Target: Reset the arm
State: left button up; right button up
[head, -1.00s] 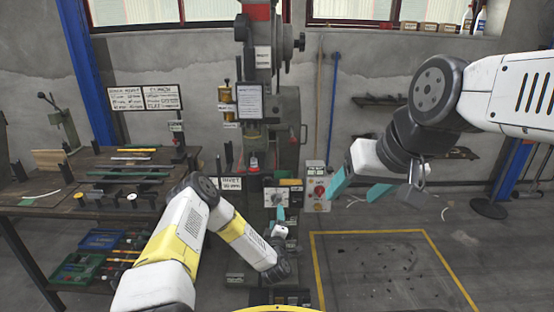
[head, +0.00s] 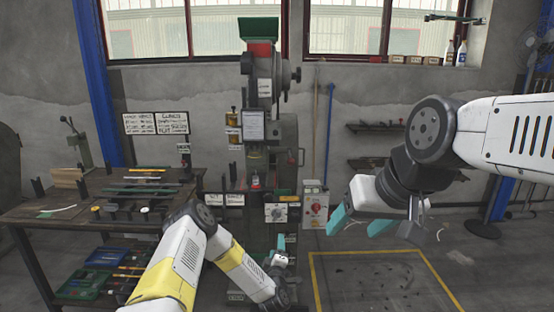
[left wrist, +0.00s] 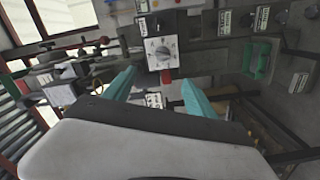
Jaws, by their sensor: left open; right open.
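My left arm comes in from the lower left in the head view, and my left gripper (head: 280,250) is low in front of the rivet press (head: 262,140). In the left wrist view my left gripper (left wrist: 162,92) shows two teal fingers spread apart with nothing between them. Beyond them is the press's control panel with a grey rotary knob (left wrist: 160,52). My right gripper (head: 360,226) hangs at the right, above the floor, with its teal fingers apart and empty. Neither gripper touches anything that I can see.
A workbench (head: 98,192) with tools stands at the left, with bins (head: 105,257) on its lower shelf. A box with a red button (head: 315,208) is right of the press. A yellow-outlined floor area (head: 375,281) at the right is clear apart from small marks.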

pick_arm(q)
notch_tip(320, 180, up, 24)
jog(key=a+m+g+h, duration=0.1)
jog(key=m+g+h, duration=0.35)
jog(key=m, duration=0.55)
jog(key=s+a+r+m+g+y, duration=0.1)
jog(key=s+a+r+g, duration=0.15)
jog(key=s+r, duration=0.35)
jog(key=s+a+r+m+g+y, duration=0.1)
jog(key=s+a+r, duration=0.3)
jog(key=s, duration=0.5)
jog(key=s+a+r+m+g+y, duration=0.1)
jog(key=s+a+r, duration=0.25)
jog(key=s, duration=0.35)
jog(key=s+a+r+m+g, duration=0.1)
jog(key=s+a+g, duration=0.1)
jog(key=s, duration=1.6)
jog(key=shift+s+a+r+g, duration=0.2)
jog(key=shift+a+g, duration=0.1)
jog(key=shift+a, duration=0.25)
jog(key=shift+w, duration=0.1)
